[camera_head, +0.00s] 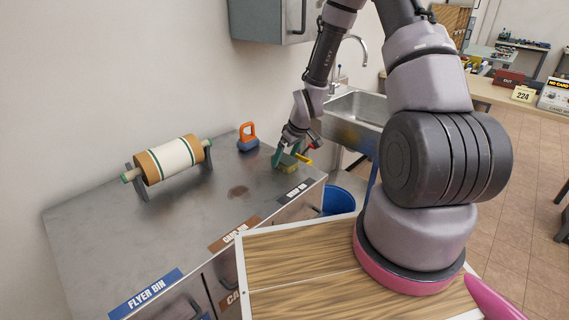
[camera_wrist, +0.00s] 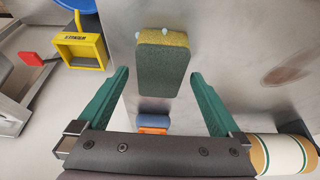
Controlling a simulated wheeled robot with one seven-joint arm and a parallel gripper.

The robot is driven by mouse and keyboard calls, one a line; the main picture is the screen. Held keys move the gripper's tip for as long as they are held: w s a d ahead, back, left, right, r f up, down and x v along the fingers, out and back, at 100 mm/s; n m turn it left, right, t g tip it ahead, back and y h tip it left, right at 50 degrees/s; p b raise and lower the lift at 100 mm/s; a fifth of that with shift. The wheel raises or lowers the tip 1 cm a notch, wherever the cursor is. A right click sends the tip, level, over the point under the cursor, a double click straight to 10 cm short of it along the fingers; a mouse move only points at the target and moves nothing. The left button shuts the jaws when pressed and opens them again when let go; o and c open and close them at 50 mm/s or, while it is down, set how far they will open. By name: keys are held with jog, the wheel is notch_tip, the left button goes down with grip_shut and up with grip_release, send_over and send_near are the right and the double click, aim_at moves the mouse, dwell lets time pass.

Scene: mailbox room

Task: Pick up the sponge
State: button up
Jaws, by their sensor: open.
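The sponge (camera_wrist: 160,70) is a block with a dark green face and a yellow layer, with small pale spots at its far end in the wrist view. It lies on the metal counter and shows in the head view (camera_head: 288,164) under my gripper. My gripper (camera_wrist: 159,76) is open, with one green finger on each side of the sponge's near part in the wrist view. Gaps show between both fingers and the sponge. I cannot tell how far the fingertips are above the counter.
A yellow frame-like piece (camera_wrist: 80,50) and a red piece (camera_wrist: 30,59) are close by on the left in the wrist view. An orange and blue object (camera_head: 248,138) and a roller on a stand (camera_head: 172,160) share the counter. A sink (camera_head: 350,108) is behind; a blue bucket (camera_head: 338,200) stands below.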

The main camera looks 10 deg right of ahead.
aim_at(284, 158)
jog(key=shift+x, duration=0.75)
jog(key=shift+f, duration=0.2)
jog(key=c, duration=1.5)
jog(key=shift+o, duration=0.2)
jog(key=shift+r, duration=5.2)
